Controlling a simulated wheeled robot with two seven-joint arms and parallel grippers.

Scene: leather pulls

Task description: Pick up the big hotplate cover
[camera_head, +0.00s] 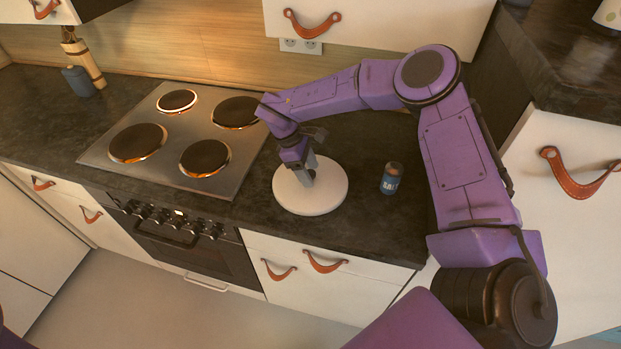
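The big hotplate cover is a round white disc (318,197) lying flat on the dark worktop, right of the stove. My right gripper (309,178) points down over the middle of the disc, with its fingertips at or just above its top. The wrist and fingers hide part of the disc's upper left. The fingers are too small here to tell whether they are open or closed on a knob. My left gripper is not in view.
A stove (175,135) with several dark hotplates, glowing orange at the rims, is to the left. A blue salt shaker (390,178) stands right of the disc. A dark cup (77,80) stands at the far left. A wall cabinet (385,20) hangs above.

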